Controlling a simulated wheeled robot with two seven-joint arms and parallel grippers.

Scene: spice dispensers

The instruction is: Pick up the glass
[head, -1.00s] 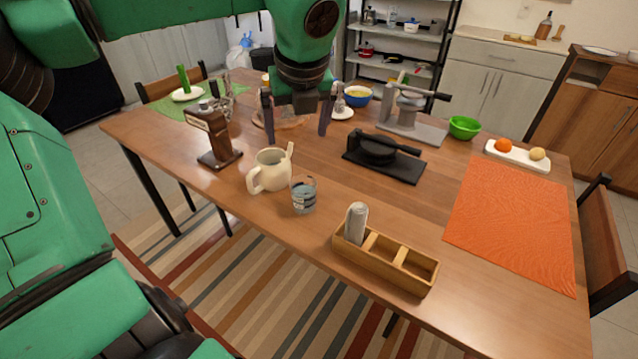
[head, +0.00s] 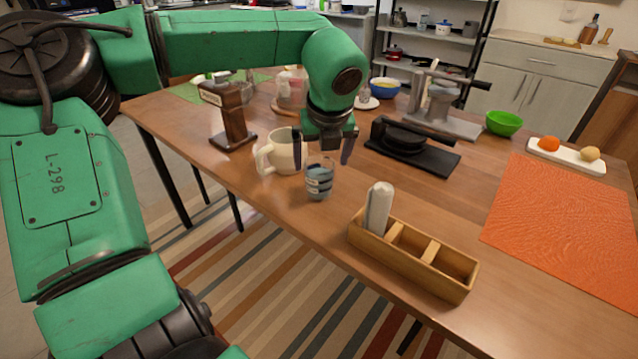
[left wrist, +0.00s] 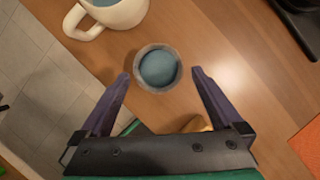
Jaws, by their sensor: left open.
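The glass (head: 319,182) is clear with blue-grey contents and stands upright near the table's front edge. It also shows from above in the left wrist view (left wrist: 158,68). My left gripper (head: 323,158) is open, above and just behind the glass in the head view. In the left wrist view its two fingers (left wrist: 160,82) are spread, with the glass between and slightly beyond the tips. I see no contact with the glass. My right gripper is not in view.
A cream pitcher (head: 283,152) stands close to the left of the glass. A wooden divided box (head: 412,257) holding a pale shaker (head: 379,207) is to the right. A black press (head: 412,150) lies behind. An orange mat (head: 560,220) covers the table's right side.

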